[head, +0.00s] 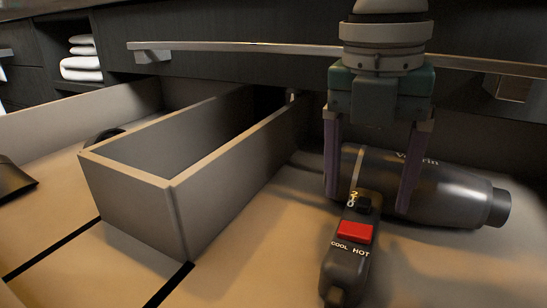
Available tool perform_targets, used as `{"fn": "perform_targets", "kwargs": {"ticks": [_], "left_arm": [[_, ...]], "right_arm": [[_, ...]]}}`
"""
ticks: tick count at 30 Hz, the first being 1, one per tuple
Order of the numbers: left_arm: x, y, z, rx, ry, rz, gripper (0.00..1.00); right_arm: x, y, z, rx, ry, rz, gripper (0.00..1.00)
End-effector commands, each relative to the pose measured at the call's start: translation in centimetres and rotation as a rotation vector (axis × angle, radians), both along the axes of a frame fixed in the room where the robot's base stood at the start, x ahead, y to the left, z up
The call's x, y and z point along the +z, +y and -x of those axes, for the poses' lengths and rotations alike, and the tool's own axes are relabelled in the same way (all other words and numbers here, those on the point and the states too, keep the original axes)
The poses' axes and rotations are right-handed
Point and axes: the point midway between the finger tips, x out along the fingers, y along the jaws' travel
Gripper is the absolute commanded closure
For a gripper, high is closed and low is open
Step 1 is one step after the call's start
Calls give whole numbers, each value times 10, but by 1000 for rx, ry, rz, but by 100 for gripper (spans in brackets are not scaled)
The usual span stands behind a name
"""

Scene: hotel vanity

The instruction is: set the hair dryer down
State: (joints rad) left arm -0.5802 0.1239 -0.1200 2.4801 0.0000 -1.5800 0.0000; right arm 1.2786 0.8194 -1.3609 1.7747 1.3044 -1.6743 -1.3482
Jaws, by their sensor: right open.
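The hair dryer (445,187) is dark grey, with a barrel, a handle and a red switch marked COOL and HOT. It lies on its side on the tan floor of the open drawer, right of the grey box divider. Its nozzle points right and its handle points toward the viewer. My right gripper (368,202) hangs down over the rear of the barrel, near where the handle joins. Its two purple fingers are apart, one on the left and one in front of the barrel on the right. Whether they touch it I cannot tell. My left gripper is not seen.
A tall grey open-topped box divider (135,218) stands left of the dryer. A dark item (12,178) lies at the far left and a dark round item (104,136) sits behind the divider. A metal handle bar (245,47) crosses the dark front above. Folded white towels (82,66) sit on a shelf.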

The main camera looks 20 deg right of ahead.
Motion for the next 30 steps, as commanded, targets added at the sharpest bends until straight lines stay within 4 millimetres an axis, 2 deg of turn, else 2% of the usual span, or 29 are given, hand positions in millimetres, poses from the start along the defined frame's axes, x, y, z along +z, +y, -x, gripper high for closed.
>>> {"fn": "perform_targets", "kwargs": {"ticks": [1,3,8,12,18,24,30], "left_arm": [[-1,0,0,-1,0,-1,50],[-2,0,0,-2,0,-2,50],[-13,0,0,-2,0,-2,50],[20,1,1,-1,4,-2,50],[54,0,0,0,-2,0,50],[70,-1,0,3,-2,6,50],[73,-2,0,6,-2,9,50]], "right_arm": [[-6,0,5,3,20,1,22],[-6,0,5,3,20,1,22],[2,0,3,3,14,1,22],[47,3,3,3,13,-1,22],[95,8,2,2,9,-1,22],[123,11,2,0,7,-1,22],[130,12,2,0,7,-1,22]]}}
